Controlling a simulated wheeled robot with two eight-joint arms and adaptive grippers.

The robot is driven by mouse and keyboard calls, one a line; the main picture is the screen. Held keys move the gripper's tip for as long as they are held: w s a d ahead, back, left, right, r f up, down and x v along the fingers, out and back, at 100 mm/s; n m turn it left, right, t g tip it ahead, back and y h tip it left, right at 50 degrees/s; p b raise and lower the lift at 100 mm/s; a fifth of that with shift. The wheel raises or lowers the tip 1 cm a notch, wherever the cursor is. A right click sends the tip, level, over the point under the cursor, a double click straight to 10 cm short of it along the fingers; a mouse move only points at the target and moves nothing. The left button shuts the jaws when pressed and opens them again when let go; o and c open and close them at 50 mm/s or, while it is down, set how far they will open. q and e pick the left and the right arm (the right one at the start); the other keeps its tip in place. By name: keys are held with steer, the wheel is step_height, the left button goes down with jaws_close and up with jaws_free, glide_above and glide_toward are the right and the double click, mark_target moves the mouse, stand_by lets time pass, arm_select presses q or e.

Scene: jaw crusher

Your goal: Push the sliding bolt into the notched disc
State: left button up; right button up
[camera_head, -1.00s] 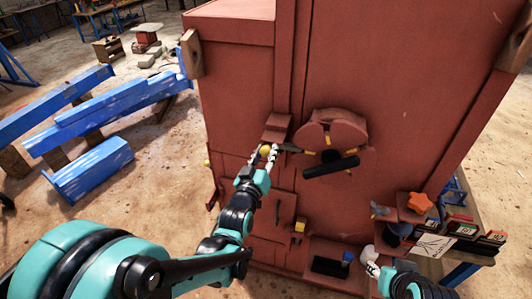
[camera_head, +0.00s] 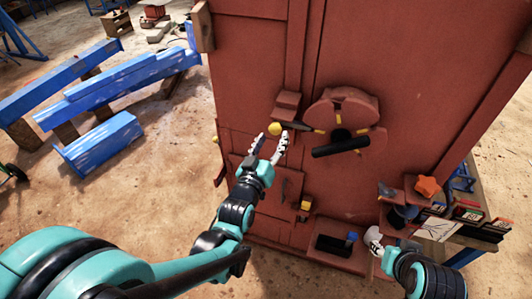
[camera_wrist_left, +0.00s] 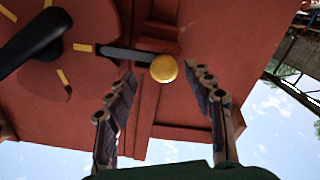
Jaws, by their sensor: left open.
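The sliding bolt is a dark bar with a round yellow knob (camera_head: 275,128) on the red machine front. The knob also shows in the wrist view (camera_wrist_left: 163,69). The bar's tapered tip points right and reaches the rim of the red notched disc (camera_head: 350,105), in line with a yellow mark. I cannot tell how deep it sits in a notch. The disc has a black handle (camera_head: 340,148). My left gripper (camera_head: 271,139) is open and empty, with its fingers spread just short of the knob on either side. My right gripper (camera_head: 374,240) shows only partly at lower right.
An orange star knob (camera_head: 428,186) sits on a bracket at right. A side table with boxes (camera_head: 468,213) stands beyond it. A low tray with a blue item (camera_head: 351,237) juts out at the bottom. Blue beams (camera_head: 100,142) lie on the ground at left.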

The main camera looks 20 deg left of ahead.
arm_select(q)
steer(key=s, duration=0.7)
stand_by(0.4)
step_height(320, 180, down, 10)
steer(key=s+m+g+b, duration=0.2)
steer(key=m+g+b, duration=0.15)
steer(key=g, duration=0.25)
steer(key=s+f+g+b, duration=0.3)
steer(key=s+f+g, duration=0.2)
steer(key=s, duration=0.3)
steer(key=shift+s+f+m, duration=0.2)
steer(key=shift+s+m, duration=0.15)
steer(key=shift+m, duration=0.1)
stand_by(0.5)
